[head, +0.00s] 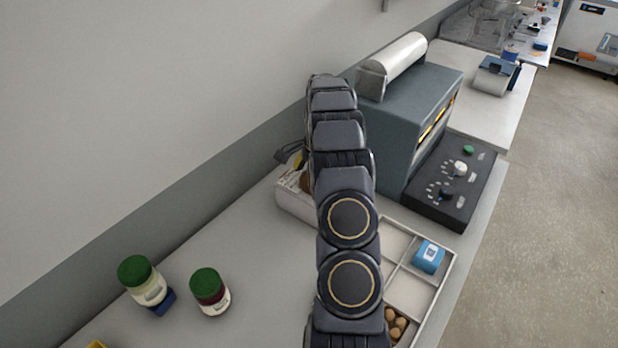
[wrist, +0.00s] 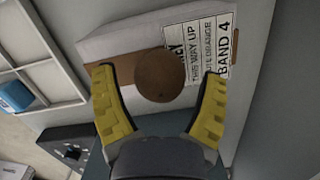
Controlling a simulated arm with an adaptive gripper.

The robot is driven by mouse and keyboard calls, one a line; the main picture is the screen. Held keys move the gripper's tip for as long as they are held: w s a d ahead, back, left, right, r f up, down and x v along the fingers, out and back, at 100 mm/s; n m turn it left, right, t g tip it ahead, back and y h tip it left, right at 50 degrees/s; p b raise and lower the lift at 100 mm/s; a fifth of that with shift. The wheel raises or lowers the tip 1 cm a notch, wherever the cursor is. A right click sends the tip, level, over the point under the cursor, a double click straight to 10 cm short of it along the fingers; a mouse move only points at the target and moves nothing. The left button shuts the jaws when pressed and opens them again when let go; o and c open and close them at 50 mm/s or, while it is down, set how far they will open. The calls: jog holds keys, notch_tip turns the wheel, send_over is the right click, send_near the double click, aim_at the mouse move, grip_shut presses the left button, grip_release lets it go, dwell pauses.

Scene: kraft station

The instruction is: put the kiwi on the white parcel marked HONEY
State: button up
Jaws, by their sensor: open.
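The kiwi (wrist: 160,75), a brown round fruit, lies between the fingers of my gripper (wrist: 159,76) in the wrist view and appears to rest on the white parcel (wrist: 120,40). My gripper is open, with a gap on each side of the kiwi. The parcel has brown tape and a printed label; "THIS WAY UP" and "BAND 4" are readable, and the kiwi covers part of the top line, leaving "EY". In the head view my arm hides much of the parcel (head: 291,202) and gripper; a bit of brown shows above the parcel's edge.
A divided white tray (head: 444,274) holds a blue box (head: 429,256) and several brown round items (head: 396,324). A grey-blue machine (head: 417,110) with a black control panel (head: 452,190) stands behind. Two green-lidded jars (head: 143,281) (head: 210,291) stand at left. Counter between jars and parcel is clear.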

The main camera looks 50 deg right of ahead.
jog(key=r, duration=0.3)
jog(key=d+r, duration=0.1)
jog(key=r, duration=0.6)
jog(key=shift+s+d+r, duration=0.15)
jog(key=shift+d+r, duration=0.05)
jog(key=shift+r, duration=0.75)
